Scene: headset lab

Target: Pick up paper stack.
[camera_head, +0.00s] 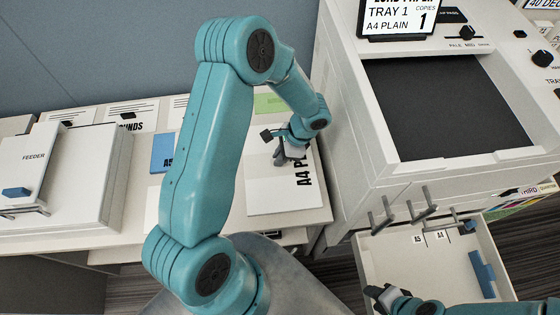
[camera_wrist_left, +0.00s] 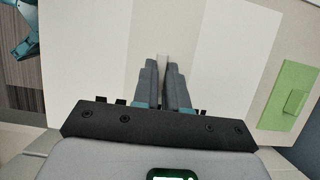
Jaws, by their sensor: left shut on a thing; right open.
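The paper stack (camera_head: 285,197) is a white block with dark "A4 PL" lettering, lying on the white counter beside the printer. Part of it is hidden behind my left arm. My left gripper (camera_head: 280,155) is over the stack, with its fingers shut on a thin pale part of it. In the left wrist view the stack (camera_wrist_left: 85,60) fills most of the picture, and the left gripper (camera_wrist_left: 163,72) is closed near its middle. I cannot tell whether the stack is off the counter. My right gripper (camera_head: 376,294) is open at the lower edge, near the drawer.
The printer (camera_head: 350,125) stands to the right with a dark top panel. Its open drawer (camera_head: 400,262) has upright metal guides and a blue piece (camera_head: 482,272). A white feeder unit (camera_head: 75,175) and a blue pack (camera_head: 163,152) are left. A green pad (camera_head: 270,102) lies behind.

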